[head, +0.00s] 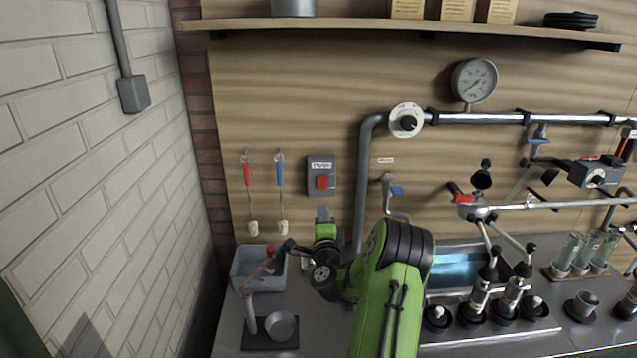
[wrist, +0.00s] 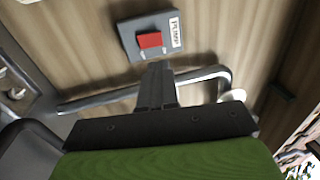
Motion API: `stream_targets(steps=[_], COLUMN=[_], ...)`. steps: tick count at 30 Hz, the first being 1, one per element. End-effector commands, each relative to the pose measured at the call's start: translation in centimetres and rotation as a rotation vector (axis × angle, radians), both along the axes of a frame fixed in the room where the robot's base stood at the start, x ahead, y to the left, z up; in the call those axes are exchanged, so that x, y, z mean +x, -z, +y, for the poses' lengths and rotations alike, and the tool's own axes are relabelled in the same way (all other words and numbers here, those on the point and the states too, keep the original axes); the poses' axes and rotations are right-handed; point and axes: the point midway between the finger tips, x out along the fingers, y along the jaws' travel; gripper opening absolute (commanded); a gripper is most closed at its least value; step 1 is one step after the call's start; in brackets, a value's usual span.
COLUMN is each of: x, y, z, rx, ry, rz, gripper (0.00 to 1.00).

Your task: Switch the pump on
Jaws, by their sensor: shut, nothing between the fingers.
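The pump switch is a grey box (head: 312,187) on the wooden back wall, with a label above a red rocker (head: 322,182). In the wrist view the box (wrist: 131,43) and its red rocker (wrist: 150,40) show just beyond my fingertips, with the PUMP label (wrist: 174,31) beside the rocker. My gripper (wrist: 158,66) is shut and empty. Its fingers point towards the lower edge of the box, and a small gap shows between them and the rocker. In the head view my gripper (head: 322,212) is below the box. Which way the rocker is set I cannot tell.
A grey pipe (head: 364,190) rises right of the switch to a white dial (head: 406,120). Red and blue handled brushes (head: 280,175) hang to its left. A grey tub (head: 245,268) and metal cup (head: 281,324) stand below. A shelf (head: 340,24) runs above.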

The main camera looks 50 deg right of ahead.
Motion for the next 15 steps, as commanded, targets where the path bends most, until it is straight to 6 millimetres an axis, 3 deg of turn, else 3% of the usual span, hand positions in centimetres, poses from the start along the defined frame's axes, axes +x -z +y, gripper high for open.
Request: stream_targets(steps=[1, 6, 15], x=[0.4, 2.4, 6.6], y=[-0.9, -1.7, -2.2], z=[-0.6, -3.1, -7.6], rx=[0.001, 0.001, 0.000], ry=[0.002, 0.007, 0.003], rz=[-0.001, -0.003, -0.002], gripper=[0.00, 0.00, 0.00])
